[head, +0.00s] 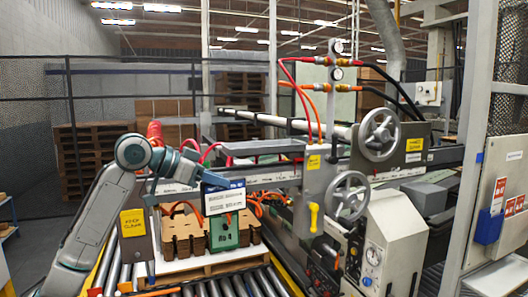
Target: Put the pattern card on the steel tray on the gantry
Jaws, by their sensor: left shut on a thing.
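My left gripper (212,180) is shut on the pattern card (225,201), a white card with a blue top band and small dark print. The card hangs upright below the fingers, in front of the gantry and above the stack of brown blanks. The steel tray (262,147) appears to be the flat grey tray on the gantry, up and to the right of the card. Its surface looks bare, and the card is apart from it in the picture. My right gripper is out of view.
Cut brown blanks (183,238) stand on a pallet over the roller conveyor (262,284), with a green piece (224,232) at their front. Red hoses, a handwheel (379,134) and the grey machine housing (393,240) crowd the tray's right side.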

